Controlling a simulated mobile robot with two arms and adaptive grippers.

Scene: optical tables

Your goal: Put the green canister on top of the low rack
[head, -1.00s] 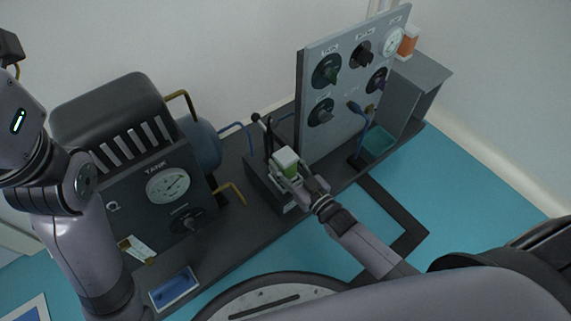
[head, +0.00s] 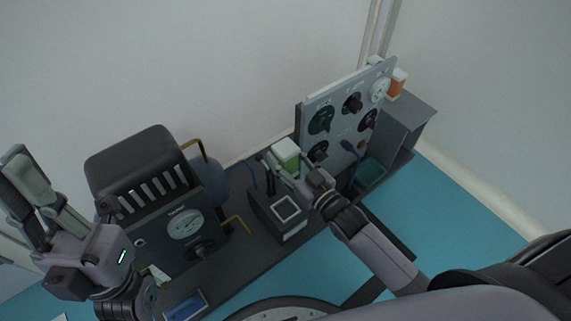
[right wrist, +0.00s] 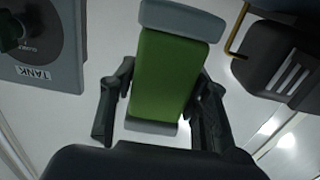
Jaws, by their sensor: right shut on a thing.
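The green canister (head: 287,149), with a pale cap, is held up in the air by my right gripper (head: 283,167). In the right wrist view the canister's green body (right wrist: 163,78) and grey ends show between the two fingers (right wrist: 160,105). A dark box (head: 272,218) with a pale square opening on top stands below it. A low grey rack (head: 425,108) with an open front stands at the right, beyond the gauge panel; I take it to be the low rack. My left gripper (head: 35,200) is raised at the far left; its jaw state is unclear.
The upright panel (head: 340,110) with knobs and a gauge stands between the canister and the rack. An orange canister (head: 397,83) is near the rack's top. A teal bin (head: 373,172) sits beside the panel. The tank unit (head: 180,215) is at the left.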

